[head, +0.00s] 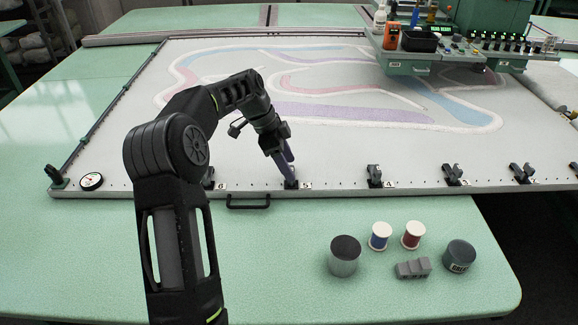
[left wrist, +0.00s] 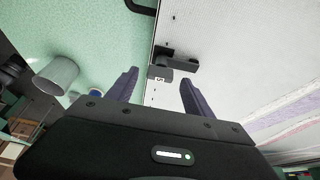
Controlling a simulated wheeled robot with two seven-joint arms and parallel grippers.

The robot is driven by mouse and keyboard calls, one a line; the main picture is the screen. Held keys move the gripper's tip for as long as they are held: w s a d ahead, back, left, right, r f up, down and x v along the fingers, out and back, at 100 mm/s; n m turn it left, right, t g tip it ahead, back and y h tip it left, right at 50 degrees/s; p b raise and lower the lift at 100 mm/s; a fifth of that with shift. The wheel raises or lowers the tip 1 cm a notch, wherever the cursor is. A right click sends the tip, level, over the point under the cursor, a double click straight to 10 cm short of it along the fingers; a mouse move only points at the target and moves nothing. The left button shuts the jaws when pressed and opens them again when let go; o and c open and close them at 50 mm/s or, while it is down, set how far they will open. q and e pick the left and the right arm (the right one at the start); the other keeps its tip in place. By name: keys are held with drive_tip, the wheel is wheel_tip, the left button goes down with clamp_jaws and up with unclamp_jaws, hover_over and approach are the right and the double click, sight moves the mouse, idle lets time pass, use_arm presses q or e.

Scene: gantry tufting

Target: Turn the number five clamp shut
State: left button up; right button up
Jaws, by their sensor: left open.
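The number five clamp (head: 291,184) is a small dark clamp on the near rail of the white frame, beside a tag marked 5. The left gripper (head: 285,160) is over it, fingers pointing down, and partly hides it in the head view. In the left wrist view, the left gripper (left wrist: 159,92) is open and empty. The dark clamp (left wrist: 178,61) shows just beyond and between its fingertips, its arm reaching from the rail over the white cloth. I cannot tell whether the fingers touch it. My right gripper is not in view.
Other clamps stand along the rail, including number four (head: 375,176) and number six (head: 209,178). A black handle (head: 248,201) is on the frame's front. A grey cup (head: 344,257), thread spools (head: 380,236) and a dark round tin (head: 459,256) stand on the green table.

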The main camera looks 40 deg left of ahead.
use_arm(q)
drive_tip(key=v, duration=0.6)
drive_tip(key=shift+r, duration=0.25)
